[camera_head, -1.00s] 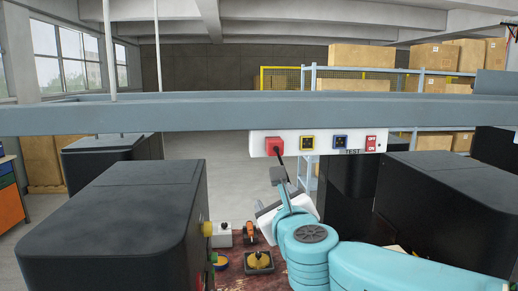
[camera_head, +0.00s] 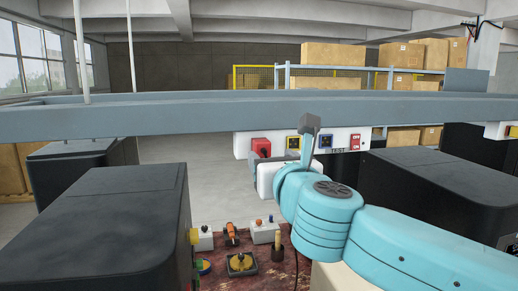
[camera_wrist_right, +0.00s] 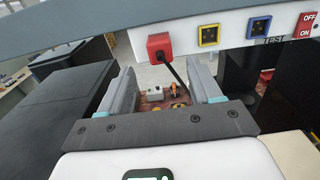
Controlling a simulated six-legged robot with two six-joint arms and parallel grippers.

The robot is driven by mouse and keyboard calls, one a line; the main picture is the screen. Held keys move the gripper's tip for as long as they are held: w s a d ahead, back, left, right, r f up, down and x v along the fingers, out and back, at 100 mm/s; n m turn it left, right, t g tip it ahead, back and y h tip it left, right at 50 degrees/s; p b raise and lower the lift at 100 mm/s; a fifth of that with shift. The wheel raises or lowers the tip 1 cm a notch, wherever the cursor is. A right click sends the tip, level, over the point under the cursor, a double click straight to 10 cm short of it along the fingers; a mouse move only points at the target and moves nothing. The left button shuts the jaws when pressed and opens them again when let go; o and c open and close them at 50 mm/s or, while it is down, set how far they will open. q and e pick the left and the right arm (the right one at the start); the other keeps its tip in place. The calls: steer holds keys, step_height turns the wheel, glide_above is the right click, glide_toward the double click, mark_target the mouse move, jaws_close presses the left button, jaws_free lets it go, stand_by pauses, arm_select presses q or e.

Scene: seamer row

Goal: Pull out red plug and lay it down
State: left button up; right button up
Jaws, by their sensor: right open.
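The red plug (camera_head: 261,146) sits in the left end of the white socket strip (camera_head: 345,140) under the grey beam. In the right wrist view the red plug (camera_wrist_right: 160,46) shows with a dark cable hanging from it, and the strip (camera_wrist_right: 232,28) runs to the right. My right gripper (camera_wrist_right: 160,80) is open and empty. Its two grey fingers lie below and on either side of the plug in that view, apart from it. In the head view my right gripper (camera_head: 262,160) is just below the plug, partly hidden by its own wrist. My left gripper is not in view.
A blue socket (camera_head: 325,142), a yellow-framed socket (camera_head: 294,142) and a red switch (camera_head: 355,143) are on the strip. Black cabinets (camera_head: 95,235) stand on both sides.

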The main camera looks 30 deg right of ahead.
mark_target(263, 150)
steer(key=p+x, duration=0.1)
steer(key=x, duration=0.7)
steer(key=shift+w+d+f, duration=0.1)
steer(key=shift+w, duration=0.05)
steer(key=shift+w, duration=0.1)
stand_by(0.4)
stand_by(0.5)
